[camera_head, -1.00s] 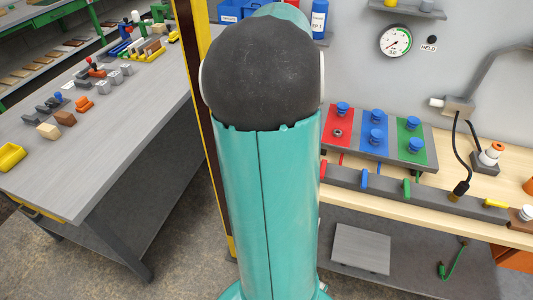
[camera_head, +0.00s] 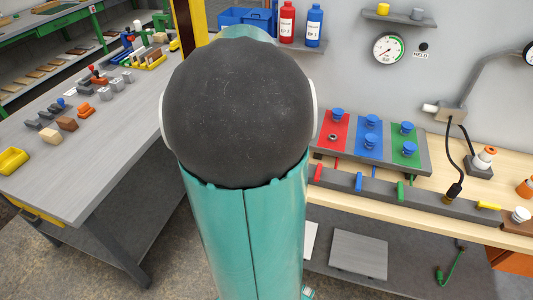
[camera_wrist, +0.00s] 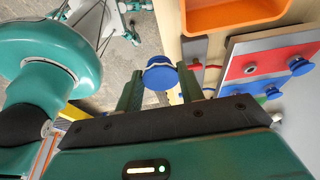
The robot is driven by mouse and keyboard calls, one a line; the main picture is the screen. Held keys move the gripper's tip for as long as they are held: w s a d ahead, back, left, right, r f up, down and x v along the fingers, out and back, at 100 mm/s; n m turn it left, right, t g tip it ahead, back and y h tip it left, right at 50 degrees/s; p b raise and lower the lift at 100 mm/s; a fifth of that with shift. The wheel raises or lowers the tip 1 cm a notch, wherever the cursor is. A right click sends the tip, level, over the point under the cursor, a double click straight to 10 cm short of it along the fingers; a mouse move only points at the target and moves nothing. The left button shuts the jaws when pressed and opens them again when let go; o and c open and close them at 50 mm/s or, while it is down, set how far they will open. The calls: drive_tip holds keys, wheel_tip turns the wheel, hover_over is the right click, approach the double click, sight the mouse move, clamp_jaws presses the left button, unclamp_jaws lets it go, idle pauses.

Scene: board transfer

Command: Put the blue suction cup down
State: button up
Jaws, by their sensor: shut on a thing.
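In the wrist view, a blue suction cup (camera_wrist: 160,76) with a pale band sits between the two green fingers of my gripper (camera_wrist: 160,88), which is shut on it. The gripper holds it in the air, apart from the board. A board with a red panel (camera_wrist: 242,60) shows at the right of the wrist view. In the head view, the same board (camera_head: 425,167) has red, blue and green panels carrying several other blue suction cups. A bare metal stud (camera_head: 333,138) stands on the red panel. My arm hides the gripper in the head view.
A grey rail (camera_head: 380,188) with coloured tabs runs along the wooden bench (camera_head: 455,217) before the board. An orange bin (camera_wrist: 235,14) is close at the top of the wrist view. A lamp arm and cable (camera_head: 460,150) stand right of the board. A grey table (camera_head: 100,160) is at left.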

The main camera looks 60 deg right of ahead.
drive_tip(key=w+d+f, duration=0.2)
drive_tip(key=d+f, duration=0.1)
drive_tip(key=w+d+f, duration=0.2)
drive_tip(key=d+f, duration=0.1)
drive_tip(key=d, duration=0.1)
drive_tip(key=w+d+f, duration=0.2)
drive_tip(key=d+f, duration=0.1)
drive_tip(key=d, duration=0.1)
drive_tip(key=shift+w, duration=0.2)
drive_tip(key=shift+w+d+f, duration=0.1)
drive_tip(key=shift+d+f, duration=0.1)
drive_tip(key=shift+w+d+f, duration=0.1)
drive_tip(key=shift+d+f, duration=0.05)
drive_tip(key=shift+f, duration=1.55)
drive_tip(key=shift+f, duration=0.2)
drive_tip(key=o, duration=1.1)
drive_tip(key=shift+r, duration=0.1)
drive_tip(key=v, duration=1.2)
drive_tip(key=shift+r, duration=0.1)
